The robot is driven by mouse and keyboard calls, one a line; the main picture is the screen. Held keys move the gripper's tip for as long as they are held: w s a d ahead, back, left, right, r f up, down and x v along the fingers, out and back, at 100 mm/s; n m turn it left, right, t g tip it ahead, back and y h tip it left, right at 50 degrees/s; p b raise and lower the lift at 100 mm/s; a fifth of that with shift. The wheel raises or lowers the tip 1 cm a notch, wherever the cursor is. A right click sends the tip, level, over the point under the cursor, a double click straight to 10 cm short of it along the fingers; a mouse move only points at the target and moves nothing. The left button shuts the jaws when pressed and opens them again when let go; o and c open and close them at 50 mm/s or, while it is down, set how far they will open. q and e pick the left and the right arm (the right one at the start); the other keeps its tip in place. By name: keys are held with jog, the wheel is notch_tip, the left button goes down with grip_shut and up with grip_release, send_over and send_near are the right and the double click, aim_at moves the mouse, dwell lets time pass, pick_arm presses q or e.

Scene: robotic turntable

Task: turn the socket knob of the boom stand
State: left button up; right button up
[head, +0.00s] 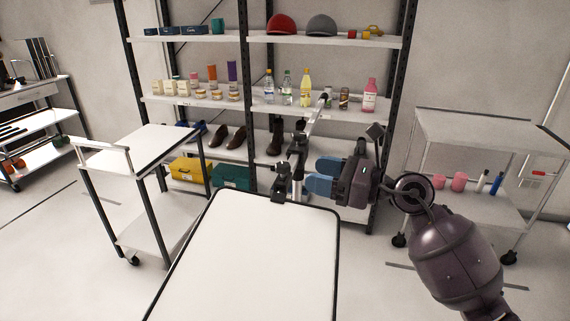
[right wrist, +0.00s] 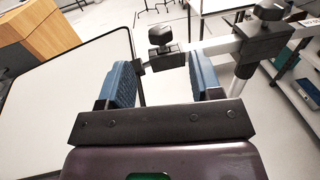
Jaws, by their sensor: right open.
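The boom stand (head: 297,180) is clamped at the far edge of the white table, with an upright post and a slanting silver boom. In the right wrist view, a black knob (right wrist: 160,36) sits on a dark fitting at one end of the boom (right wrist: 212,45). A second black knob (right wrist: 268,12) tops the clamp near the post. I cannot tell which is the socket knob. My right gripper (head: 311,175) is open beside the post, its blue fingers pointing left. In its wrist view the first knob shows between and beyond the fingertips (right wrist: 162,72), with no visible contact.
The white tabletop (head: 245,255) is bare. Behind it stands a shelf rack (head: 325,42) with caps, bottles, shoes and boxes. A white cart (head: 150,150) stands on the left, and a grey cart (head: 470,135) with pink items stands on the right.

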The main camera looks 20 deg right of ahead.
aim_at(282, 164)
jog(key=x, duration=0.6)
jog(key=shift+w+a+r+p, duration=0.1)
jog(key=shift+w+a+p, duration=0.2)
jog(key=shift+p, duration=0.1)
pick_arm(q)
jog(key=shift+w+r, duration=0.2)
jog(key=shift+r, duration=0.25)
jog(key=shift+w+r, duration=0.2)
jog(key=shift+r, duration=0.25)
pick_arm(e)
jog(key=shift+w+a, duration=0.45)
jog(key=shift+a, duration=0.1)
pick_arm(q)
jog(key=shift+s, duration=0.1)
pick_arm(e)
jog(key=shift+c, duration=1)
pick_arm(q)
jog(key=shift+s+f, duration=0.2)
jog(key=shift+f, duration=0.1)
pick_arm(e)
jog(key=c, duration=0.7)
